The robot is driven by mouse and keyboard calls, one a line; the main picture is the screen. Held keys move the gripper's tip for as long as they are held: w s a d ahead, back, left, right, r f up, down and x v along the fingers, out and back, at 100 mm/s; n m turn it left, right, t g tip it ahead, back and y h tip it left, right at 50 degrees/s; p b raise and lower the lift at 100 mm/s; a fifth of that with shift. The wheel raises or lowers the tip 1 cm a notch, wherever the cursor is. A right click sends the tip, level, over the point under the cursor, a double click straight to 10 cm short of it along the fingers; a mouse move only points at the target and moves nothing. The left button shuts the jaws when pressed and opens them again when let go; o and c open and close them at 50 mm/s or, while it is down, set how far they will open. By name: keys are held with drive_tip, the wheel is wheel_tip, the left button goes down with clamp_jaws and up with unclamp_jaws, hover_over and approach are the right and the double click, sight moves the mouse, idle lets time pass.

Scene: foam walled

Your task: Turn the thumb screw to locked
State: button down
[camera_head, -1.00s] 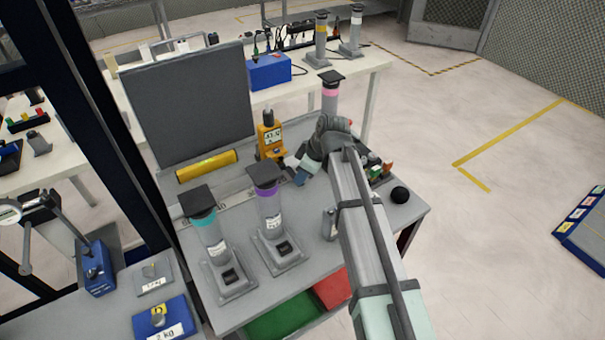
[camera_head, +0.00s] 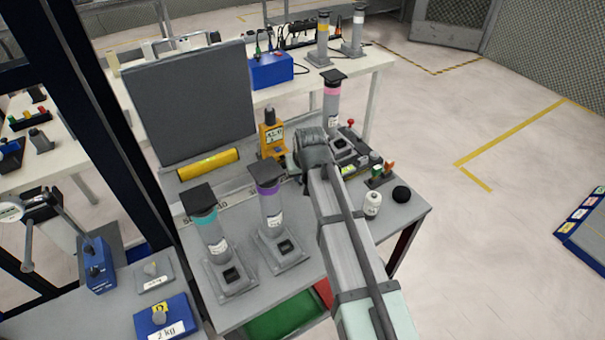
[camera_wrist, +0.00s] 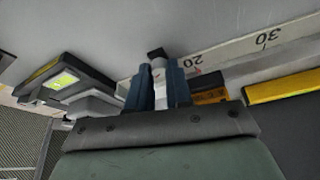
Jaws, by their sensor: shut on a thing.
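The orange gauge (camera_head: 272,140) with a small display stands upright at the back of the grey bench, beside a ruler strip. In the head view my wrist is just right of it and hides my fingertips. In the wrist view the two blue fingers of my gripper (camera_wrist: 160,85) are shut on a small pale grey piece with a dark end (camera_wrist: 156,53), seemingly the thumb screw. Its locked or unlocked mark cannot be read. Part of the orange gauge also shows in the wrist view (camera_wrist: 210,96), just right of the fingers.
A yellow bar (camera_head: 208,164) lies left of the gauge. Teal-banded (camera_head: 208,235) and purple-banded (camera_head: 270,205) columns stand in front; a pink-banded column (camera_head: 332,100) stands behind right. A white canister (camera_head: 372,204) and black ball (camera_head: 401,193) sit at the right.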

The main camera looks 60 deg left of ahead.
drive_tip(key=shift+s+a+m+t, duration=0.1)
drive_tip(key=shift+m+t, duration=0.7)
drive_tip(key=shift+m, duration=1.1)
drive_tip(key=shift+h, duration=0.3)
drive_tip(key=c, duration=1)
unclamp_jaws()
drive_tip(key=shift+c, duration=0.2)
drive_tip(key=shift+r, duration=0.15)
wheel_tip(320, 180, up, 10)
